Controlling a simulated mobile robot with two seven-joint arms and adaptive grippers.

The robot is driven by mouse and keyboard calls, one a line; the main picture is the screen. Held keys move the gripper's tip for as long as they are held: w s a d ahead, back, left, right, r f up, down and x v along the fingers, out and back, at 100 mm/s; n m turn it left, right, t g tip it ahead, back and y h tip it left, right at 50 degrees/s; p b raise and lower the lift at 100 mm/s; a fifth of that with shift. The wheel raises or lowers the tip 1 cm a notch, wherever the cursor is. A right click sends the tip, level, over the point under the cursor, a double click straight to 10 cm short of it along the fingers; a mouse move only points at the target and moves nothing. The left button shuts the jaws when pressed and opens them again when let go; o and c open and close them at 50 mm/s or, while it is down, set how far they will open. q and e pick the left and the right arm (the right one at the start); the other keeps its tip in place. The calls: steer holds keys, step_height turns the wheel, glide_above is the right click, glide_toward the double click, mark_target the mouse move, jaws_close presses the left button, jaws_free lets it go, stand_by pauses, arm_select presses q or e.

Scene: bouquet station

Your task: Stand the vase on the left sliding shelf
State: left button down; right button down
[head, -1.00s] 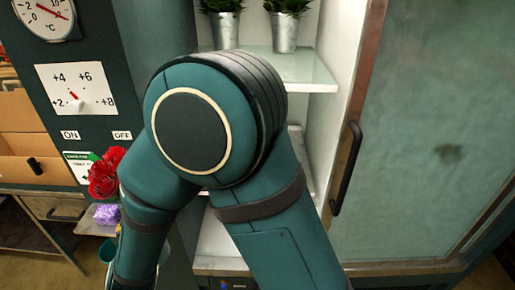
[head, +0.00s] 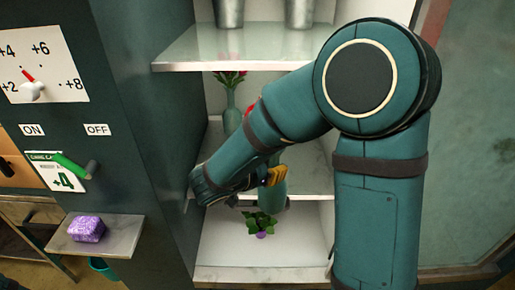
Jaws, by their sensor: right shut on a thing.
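My right gripper (head: 272,178), with a yellow part showing, is shut on a teal vase (head: 272,196) inside the open cabinet. The arm hides much of the vase, and a bit of red bloom (head: 250,107) shows above the forearm. The vase looks upright in front of the middle shelf (head: 313,184); I cannot tell whether it touches a shelf. Another greenish vase (head: 232,121) with red flowers stands farther back on the left part of that shelf. My left gripper is out of view. Which shelf is the left sliding one is unclear.
A glass upper shelf (head: 250,50) bears two metal pots. A small plant with a purple bloom (head: 261,226) is low, over the bottom shelf (head: 250,274). A purple block (head: 87,229) lies on a side ledge (head: 125,232). The cabinet door (head: 470,150) stands at right.

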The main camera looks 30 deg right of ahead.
steer(key=w+d+f, duration=0.3)
steer(key=w+d, duration=0.6)
steer(key=w, duration=0.5)
steer(key=shift+w+d+f, duration=0.15)
steer(key=shift+w+d, duration=0.15)
steer(key=shift+w, duration=0.1)
steer(key=shift+f, duration=0.1)
steer(key=c, duration=0.9)
jaws_free()
steer(key=shift+f, duration=0.1)
steer(key=shift+o, duration=0.2)
steer(key=v, duration=1.2)
steer(key=shift+p, duration=0.4)
steer(key=shift+s+a, duration=0.1)
